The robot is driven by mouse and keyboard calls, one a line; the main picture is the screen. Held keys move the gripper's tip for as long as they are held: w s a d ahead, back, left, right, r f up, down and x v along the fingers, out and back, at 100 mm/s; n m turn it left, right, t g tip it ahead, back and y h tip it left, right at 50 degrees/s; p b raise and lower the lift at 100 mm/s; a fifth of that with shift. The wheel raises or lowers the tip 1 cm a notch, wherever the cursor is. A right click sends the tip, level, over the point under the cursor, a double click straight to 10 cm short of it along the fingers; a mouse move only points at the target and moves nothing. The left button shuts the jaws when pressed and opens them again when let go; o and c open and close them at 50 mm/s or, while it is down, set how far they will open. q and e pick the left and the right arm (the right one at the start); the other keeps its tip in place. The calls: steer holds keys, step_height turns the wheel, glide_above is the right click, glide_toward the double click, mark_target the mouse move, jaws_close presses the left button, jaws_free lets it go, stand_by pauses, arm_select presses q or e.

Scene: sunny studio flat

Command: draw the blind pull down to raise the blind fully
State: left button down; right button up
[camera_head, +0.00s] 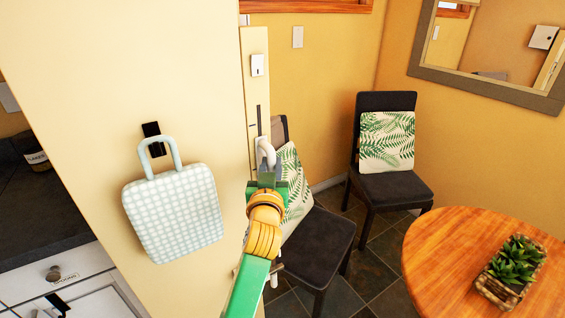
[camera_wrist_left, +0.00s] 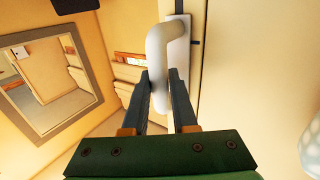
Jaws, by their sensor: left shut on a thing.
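The blind pull (camera_head: 267,149) is a white, curved handle on a narrow upright cream panel (camera_head: 257,95) at the end of the wall. A dark slot shows in the panel just above it. My left gripper (camera_head: 267,172) is at the pull, coming from below. In the left wrist view the pull (camera_wrist_left: 163,45) bends down from a white plate, and its grip lies between the two fingers (camera_wrist_left: 165,88), which are shut on it. The blind itself is not in view. My right gripper is not in view.
A checked bag (camera_head: 174,213) hangs from a dark hook left of my arm. Dark chairs with leaf-print cushions (camera_head: 387,141) stand behind and right. A round wooden table (camera_head: 450,250) with a planter (camera_head: 513,268) is at lower right. A framed mirror (camera_head: 480,80) hangs on the wall.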

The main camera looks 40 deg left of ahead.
arm_select(q)
step_height(320, 180, down, 16)
steer(key=b, duration=1)
steer(key=shift+r, duration=0.25)
steer(key=c, duration=1.1)
jaws_free()
steer(key=shift+c, duration=0.2)
steer(key=shift+o, duration=0.7)
steer(key=shift+w+a+f, duration=0.1)
steer(key=shift+w, duration=0.05)
